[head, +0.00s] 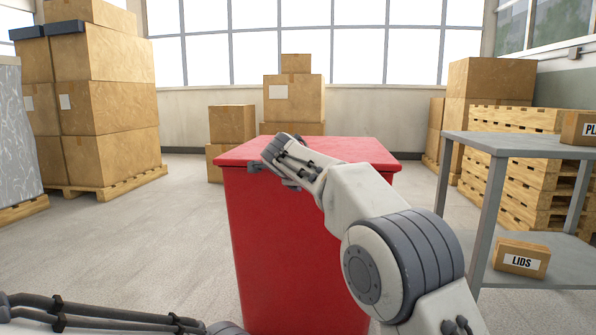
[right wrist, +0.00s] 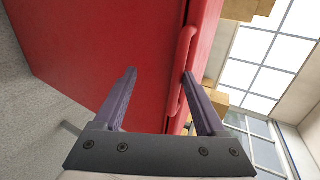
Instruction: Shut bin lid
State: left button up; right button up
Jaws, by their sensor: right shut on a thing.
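The red bin (head: 285,240) stands upright in the middle of the head view. Its red lid (head: 345,152) lies about level across the top, and I see no clear gap under it. My right gripper (head: 283,180) is at the lid's front left edge, partly hidden by its own wrist. In the right wrist view my right gripper (right wrist: 160,73) is shut on the lid's handle (right wrist: 184,60), a raised red bar along the edge, with a finger on each side. Exact finger contact is hard to see. My left gripper is out of view; only part of that arm shows at the bottom left.
A grey shelf (head: 520,146) stands at right, with a box marked LIDS (head: 520,258) on its lower level. Stacked pallets (head: 520,150) are behind it. Cartons stand on a pallet (head: 110,192) at left and by the back wall. The floor left of the bin is clear.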

jog(key=shift+f, duration=0.55)
jog(key=d+r+v, duration=0.1)
jog(key=v, duration=0.9)
jog(key=shift+s+a+r, duration=0.15)
jog(key=shift+s+a, duration=0.05)
jog(key=shift+a, duration=0.3)
jog(key=shift+s, duration=0.1)
